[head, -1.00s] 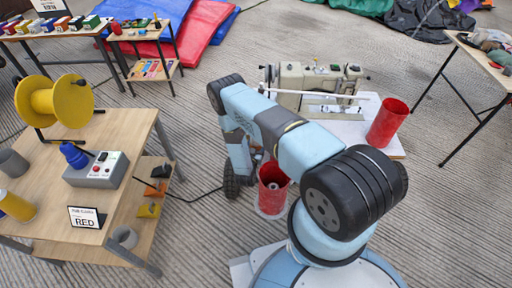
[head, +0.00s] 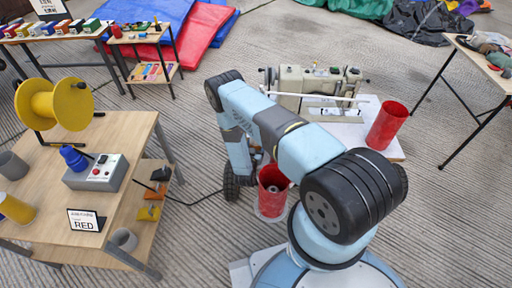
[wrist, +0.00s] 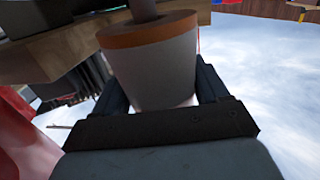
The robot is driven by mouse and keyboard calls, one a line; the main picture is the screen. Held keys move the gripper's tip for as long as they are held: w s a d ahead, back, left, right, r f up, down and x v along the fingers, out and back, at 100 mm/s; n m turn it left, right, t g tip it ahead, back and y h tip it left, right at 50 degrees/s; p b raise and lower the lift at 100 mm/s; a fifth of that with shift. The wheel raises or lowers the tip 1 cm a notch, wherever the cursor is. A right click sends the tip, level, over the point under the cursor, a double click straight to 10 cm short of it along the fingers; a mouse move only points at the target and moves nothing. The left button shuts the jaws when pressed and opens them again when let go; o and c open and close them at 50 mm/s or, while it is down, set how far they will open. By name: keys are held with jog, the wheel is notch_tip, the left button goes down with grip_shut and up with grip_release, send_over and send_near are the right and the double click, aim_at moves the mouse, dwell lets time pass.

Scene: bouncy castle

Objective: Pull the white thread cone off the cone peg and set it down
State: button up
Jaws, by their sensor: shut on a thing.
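The white thread cone (wrist: 155,72) fills the middle of the wrist view, pale grey-white with an orange-brown band around its wide end. My gripper (wrist: 162,88) is shut on it, one dark finger on each side. In the head view my arm hides the gripper, the cone and the peg.
A wooden edge (wrist: 50,55) lies close behind the cone. A red cylinder (head: 272,190) stands near my base, and another red cylinder (head: 387,125) is beside the sewing machine (head: 315,85). The left table (head: 128,135) holds a yellow spool (head: 58,104) and a control box (head: 97,172).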

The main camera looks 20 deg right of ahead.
jog(key=shift+r, duration=2.65)
jog(key=shift+r, duration=1.9)
